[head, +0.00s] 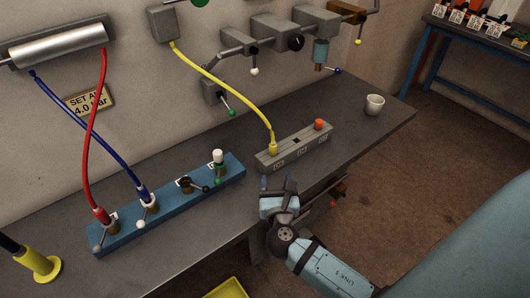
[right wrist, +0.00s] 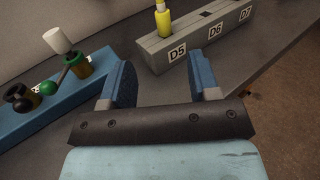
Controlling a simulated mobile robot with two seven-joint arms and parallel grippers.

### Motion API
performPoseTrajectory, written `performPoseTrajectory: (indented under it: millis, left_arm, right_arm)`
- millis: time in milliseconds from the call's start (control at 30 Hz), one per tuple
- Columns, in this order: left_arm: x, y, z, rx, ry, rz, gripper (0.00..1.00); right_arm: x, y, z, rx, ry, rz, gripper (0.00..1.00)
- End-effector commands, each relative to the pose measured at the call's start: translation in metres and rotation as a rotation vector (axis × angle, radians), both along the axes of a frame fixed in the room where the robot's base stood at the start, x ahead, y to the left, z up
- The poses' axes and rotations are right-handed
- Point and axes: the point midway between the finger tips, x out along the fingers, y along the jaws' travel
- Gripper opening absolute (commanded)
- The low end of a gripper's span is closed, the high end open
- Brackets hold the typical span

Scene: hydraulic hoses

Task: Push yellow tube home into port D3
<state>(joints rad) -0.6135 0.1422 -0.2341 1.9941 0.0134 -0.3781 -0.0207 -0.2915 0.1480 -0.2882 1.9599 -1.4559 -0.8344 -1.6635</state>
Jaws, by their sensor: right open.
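The yellow tube (head: 225,87) hangs from a grey wall box, and its yellow end fitting (head: 273,146) stands upright in the left end of a grey block (head: 300,147). In the right wrist view this fitting (right wrist: 163,20) is above the label D5. I cannot tell how deep it sits. No D3 label is readable; the blue block (head: 170,207) has port labels too small to read. My right gripper (head: 278,184) is open and empty, in front of the grey block near the table's front edge. Its two blue fingers show apart in the right wrist view (right wrist: 162,83). My left gripper is not in view.
On the blue block stand a red hose (head: 102,130), a blue hose (head: 88,133), a black-levered valve (head: 187,183) and a white-capped fitting (head: 218,158). An orange cap (head: 319,124) tops the grey block's right end. A white cup (head: 374,105) stands farther right.

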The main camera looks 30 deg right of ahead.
Motion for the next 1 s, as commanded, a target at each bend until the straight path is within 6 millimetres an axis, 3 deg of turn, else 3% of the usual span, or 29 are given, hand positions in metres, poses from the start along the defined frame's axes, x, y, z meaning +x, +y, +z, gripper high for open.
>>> performPoseTrajectory:
  millis: [400, 633, 1000]
  left_arm:
    - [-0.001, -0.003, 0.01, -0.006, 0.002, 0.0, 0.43]
    - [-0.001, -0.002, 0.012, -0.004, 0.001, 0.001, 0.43]
    - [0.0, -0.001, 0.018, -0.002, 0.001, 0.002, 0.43]
  right_arm:
    - [0.064, -0.036, 0.002, -0.001, -0.002, -0.001, 0.56]
    - [0.078, -0.044, 0.002, 0.0, -0.001, -0.001, 0.56]
    - [0.116, -0.066, 0.0, 0.002, 0.0, -0.001, 0.56]
